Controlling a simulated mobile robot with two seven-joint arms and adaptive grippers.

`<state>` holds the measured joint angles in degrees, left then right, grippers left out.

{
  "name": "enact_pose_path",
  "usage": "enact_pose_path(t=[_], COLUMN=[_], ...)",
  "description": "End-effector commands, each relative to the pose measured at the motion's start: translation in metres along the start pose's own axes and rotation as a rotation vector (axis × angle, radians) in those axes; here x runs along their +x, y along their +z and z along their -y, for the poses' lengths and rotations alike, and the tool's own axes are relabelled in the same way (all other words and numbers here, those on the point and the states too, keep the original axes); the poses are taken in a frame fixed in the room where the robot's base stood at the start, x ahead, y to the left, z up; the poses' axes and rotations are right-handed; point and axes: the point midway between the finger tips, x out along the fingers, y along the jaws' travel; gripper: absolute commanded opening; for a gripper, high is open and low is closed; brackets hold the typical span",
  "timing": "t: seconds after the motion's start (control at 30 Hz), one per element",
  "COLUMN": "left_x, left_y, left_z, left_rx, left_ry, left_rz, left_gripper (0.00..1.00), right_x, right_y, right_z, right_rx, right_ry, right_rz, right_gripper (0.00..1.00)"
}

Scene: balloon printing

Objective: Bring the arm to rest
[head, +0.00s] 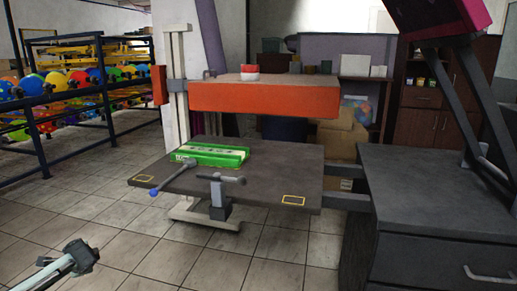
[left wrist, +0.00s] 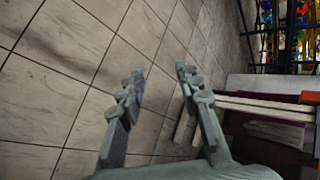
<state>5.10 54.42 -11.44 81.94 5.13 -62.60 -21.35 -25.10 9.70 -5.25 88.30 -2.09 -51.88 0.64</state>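My left gripper (head: 80,254) is at the lower left of the head view, over the tiled floor and apart from the machine. In the left wrist view the left gripper (left wrist: 152,82) has its two fingers spread with nothing between them. Only floor shows beyond the fingertips. My right gripper is not in the head view.
A printing machine stands ahead, with a dark platen table (head: 255,189), an orange block (head: 265,100) above it and a green box (head: 212,155) on it. A dark cabinet (head: 440,210) stands at right. Racks (head: 90,85) of colourful items stand at left. The floor (head: 130,240) at left is clear.

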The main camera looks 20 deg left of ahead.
Motion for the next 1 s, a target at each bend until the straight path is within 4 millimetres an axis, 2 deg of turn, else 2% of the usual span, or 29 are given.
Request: enact_pose_path(t=[0.03, 0.2, 0.53, 0.87, 0.97, 1.0], left_x=[0.005, 0.011, 0.004, -0.022, -0.038, -0.048], left_y=[0.015, 0.051, 0.111, 0.072, 0.055, 0.046], left_z=[-0.029, -0.093, -0.182, -0.301, -0.347, -0.367], left_rx=[0.001, -0.022, -0.056, -0.2, -0.253, -0.279], left_ry=[0.012, 0.036, 0.09, 0.27, 0.342, 0.376], left_rz=[0.005, 0.005, 0.002, -0.02, -0.027, -0.031], left_gripper=[0.34, 0.34, 0.34, 0.34, 0.34, 0.34], right_x=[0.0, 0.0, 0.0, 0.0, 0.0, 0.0], right_y=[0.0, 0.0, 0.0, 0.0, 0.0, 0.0], right_z=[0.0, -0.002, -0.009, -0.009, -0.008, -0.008], right_rx=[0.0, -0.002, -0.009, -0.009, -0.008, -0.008], right_ry=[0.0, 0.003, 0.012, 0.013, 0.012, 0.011], right_rz=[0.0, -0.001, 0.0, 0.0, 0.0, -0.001], right_gripper=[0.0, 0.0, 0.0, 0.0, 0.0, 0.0])
